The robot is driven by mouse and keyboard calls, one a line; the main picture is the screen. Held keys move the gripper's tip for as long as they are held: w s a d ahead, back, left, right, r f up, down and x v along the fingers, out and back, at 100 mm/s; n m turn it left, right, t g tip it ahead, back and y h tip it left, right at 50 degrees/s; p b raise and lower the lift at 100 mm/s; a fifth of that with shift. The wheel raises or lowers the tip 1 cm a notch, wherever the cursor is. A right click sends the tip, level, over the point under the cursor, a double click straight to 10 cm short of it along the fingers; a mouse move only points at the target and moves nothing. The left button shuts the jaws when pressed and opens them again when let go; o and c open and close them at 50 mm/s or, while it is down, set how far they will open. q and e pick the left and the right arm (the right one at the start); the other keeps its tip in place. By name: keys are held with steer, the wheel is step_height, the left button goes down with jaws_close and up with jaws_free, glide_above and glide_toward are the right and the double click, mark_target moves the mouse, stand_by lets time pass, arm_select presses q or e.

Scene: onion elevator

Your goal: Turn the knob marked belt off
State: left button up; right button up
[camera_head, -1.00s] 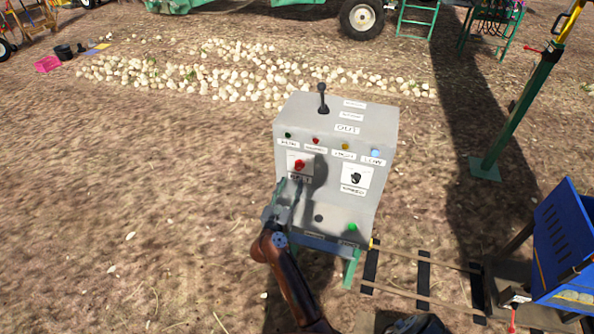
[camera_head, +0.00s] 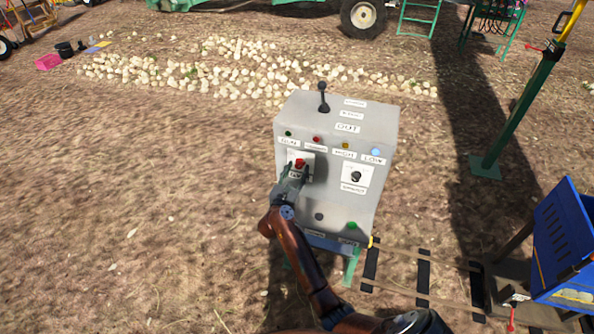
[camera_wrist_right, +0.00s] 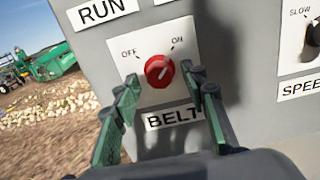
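The red belt knob (camera_wrist_right: 159,71) sits on a white plate (camera_wrist_right: 146,46) marked OFF at left and ON at right, with a BELT label (camera_wrist_right: 174,117) below. Its pale mark points up and right, toward ON. In the head view the knob (camera_head: 300,163) is on the left of the grey control box (camera_head: 335,207). My right gripper (camera_wrist_right: 162,86) is open, its green fingers either side of the knob's lower part, with no clear contact. In the head view the right gripper (camera_head: 293,178) is just below the knob. My left gripper is not in view.
A black speed knob (camera_head: 356,176) is to the right on the same panel, and a black lever (camera_head: 323,97) stands on top. A green button (camera_head: 352,225) is low on the box. A blue bin (camera_head: 565,245) and green post (camera_head: 519,112) stand to the right.

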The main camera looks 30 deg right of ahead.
steer(key=c, duration=0.3)
jaws_close()
